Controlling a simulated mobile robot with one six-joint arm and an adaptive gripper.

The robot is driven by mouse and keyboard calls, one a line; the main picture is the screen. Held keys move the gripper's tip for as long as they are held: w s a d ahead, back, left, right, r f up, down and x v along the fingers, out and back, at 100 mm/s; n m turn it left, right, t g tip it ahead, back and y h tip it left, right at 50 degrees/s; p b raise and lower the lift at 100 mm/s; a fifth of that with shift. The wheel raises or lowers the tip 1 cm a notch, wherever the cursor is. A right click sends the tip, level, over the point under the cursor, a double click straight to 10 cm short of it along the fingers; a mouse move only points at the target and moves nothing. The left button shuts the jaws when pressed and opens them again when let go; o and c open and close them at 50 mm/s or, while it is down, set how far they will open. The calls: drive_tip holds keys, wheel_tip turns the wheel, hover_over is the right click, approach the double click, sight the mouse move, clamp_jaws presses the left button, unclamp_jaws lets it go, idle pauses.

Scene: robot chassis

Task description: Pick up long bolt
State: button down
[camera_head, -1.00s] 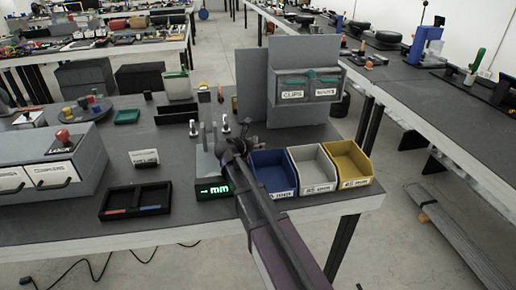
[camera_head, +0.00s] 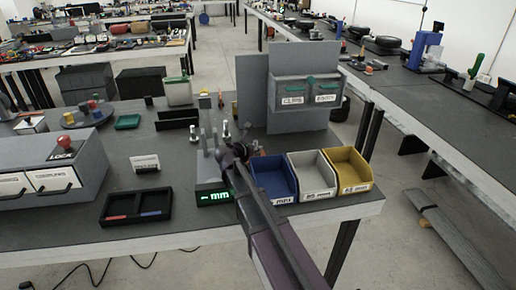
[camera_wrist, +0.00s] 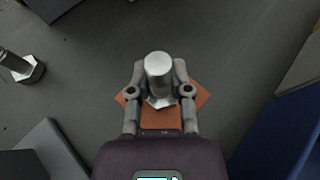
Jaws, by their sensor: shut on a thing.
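My gripper (camera_wrist: 161,90) is shut on a silver bolt (camera_wrist: 158,68) in the wrist view. The bolt's round shaft points toward the camera, and part of its hex head shows below, over an orange square (camera_wrist: 202,98). I cannot tell whether the bolt touches the surface. A second bolt (camera_wrist: 22,67) stands upright to the left, apart from the fingers. In the head view my gripper (camera_head: 243,152) is beside the grey measuring stand, and the held bolt is hidden there. A standing bolt (camera_head: 226,131) shows just behind the stand.
The measuring stand's green display (camera_head: 215,197) reads "- mm". Blue (camera_head: 273,178), white (camera_head: 313,174) and yellow (camera_head: 348,171) bins stand close right of my gripper. A grey cabinet (camera_head: 302,100) is behind.

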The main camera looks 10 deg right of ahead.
sight(256, 141)
drive_tip(key=shift+r+p, duration=4.4)
drive_tip(key=shift+r, duration=0.25)
